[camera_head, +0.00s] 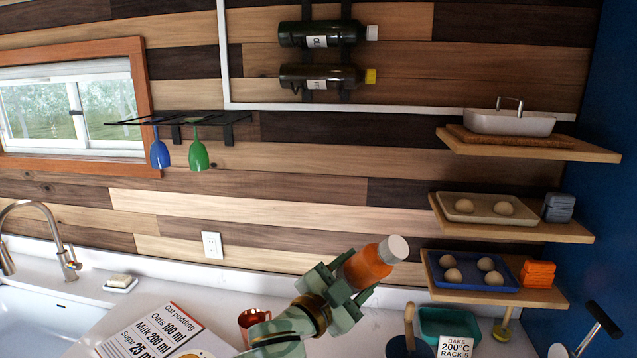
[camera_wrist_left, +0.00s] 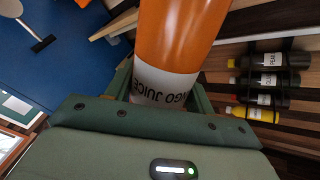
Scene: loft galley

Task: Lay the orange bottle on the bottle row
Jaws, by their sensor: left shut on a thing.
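The orange bottle (camera_head: 368,266) has a white cap and is tilted, its cap toward the upper right. My left gripper (camera_head: 345,280) is shut on it, above the counter and well below the bottle row. In the left wrist view the orange bottle (camera_wrist_left: 178,35) shows a white label reading "GO JUICE", partly hidden by the gripper. The bottle row (camera_head: 346,96) is a dark rack on the plank wall. It holds dark lying bottles, one with a white cap (camera_head: 318,35) and one with a yellow cap (camera_head: 320,77); its top is cut off. My right gripper is not in view.
A glass rack (camera_head: 190,119) with a blue glass (camera_head: 159,152) and a green glass (camera_head: 198,153) juts from the wall at left. Wooden shelves (camera_head: 530,145) with trays stand at right. A copper mug (camera_head: 252,322) and a green bin (camera_head: 448,325) are on the counter below.

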